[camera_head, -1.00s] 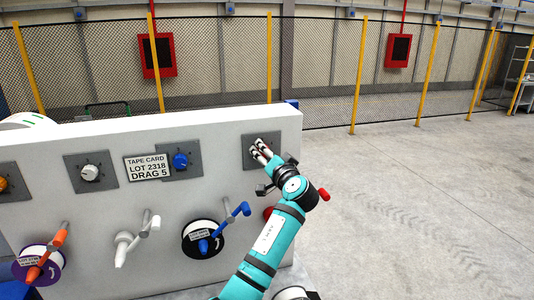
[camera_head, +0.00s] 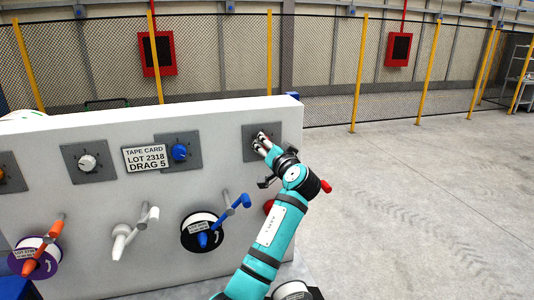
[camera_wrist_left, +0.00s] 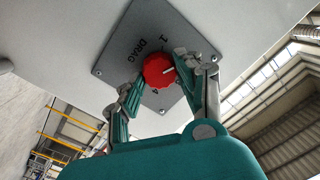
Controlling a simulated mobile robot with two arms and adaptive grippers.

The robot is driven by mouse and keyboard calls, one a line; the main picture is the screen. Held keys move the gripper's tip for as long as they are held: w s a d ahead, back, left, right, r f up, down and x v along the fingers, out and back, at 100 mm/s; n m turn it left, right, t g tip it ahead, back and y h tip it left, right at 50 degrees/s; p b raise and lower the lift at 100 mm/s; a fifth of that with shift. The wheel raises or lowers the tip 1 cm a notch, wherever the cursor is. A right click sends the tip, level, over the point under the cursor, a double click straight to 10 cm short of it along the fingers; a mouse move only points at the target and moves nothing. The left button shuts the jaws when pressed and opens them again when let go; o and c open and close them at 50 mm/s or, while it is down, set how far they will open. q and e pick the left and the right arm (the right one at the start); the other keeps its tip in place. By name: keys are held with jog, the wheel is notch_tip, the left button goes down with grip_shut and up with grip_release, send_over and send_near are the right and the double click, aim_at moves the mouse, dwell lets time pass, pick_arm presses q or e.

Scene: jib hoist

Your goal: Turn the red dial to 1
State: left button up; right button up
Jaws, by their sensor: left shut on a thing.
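The red dial (camera_wrist_left: 158,71) sits on a grey square plate (camera_wrist_left: 128,43) marked DRAG, with a 1 above the dial and a 4 below it in the left wrist view. A white pointer line on the dial faces right and slightly up in that view, not at the 1. My left gripper (camera_wrist_left: 153,79) is shut on the dial, a finger on each side. In the head view my left gripper (camera_head: 262,143) is at the rightmost plate (camera_head: 250,149) and hides the dial. My right gripper is not in view.
The white panel (camera_head: 90,205) also carries a white dial (camera_head: 87,163), a blue dial (camera_head: 179,152) and a tape card (camera_head: 146,158). Below are orange, white and blue cranks (camera_head: 230,211), and a red part (camera_head: 268,207) beside my arm. Open floor lies right.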

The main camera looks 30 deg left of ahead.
pick_arm(q)
jog(key=shift+s+n+h+b, duration=0.1)
jog(key=shift+n+h+b, duration=0.3)
jog(key=shift+n+b, duration=5.65)
jog(key=shift+m+b, duration=0.85)
jog(key=shift+b, duration=0.15)
jog(key=o, duration=1.1)
jog(key=shift+o, duration=0.2)
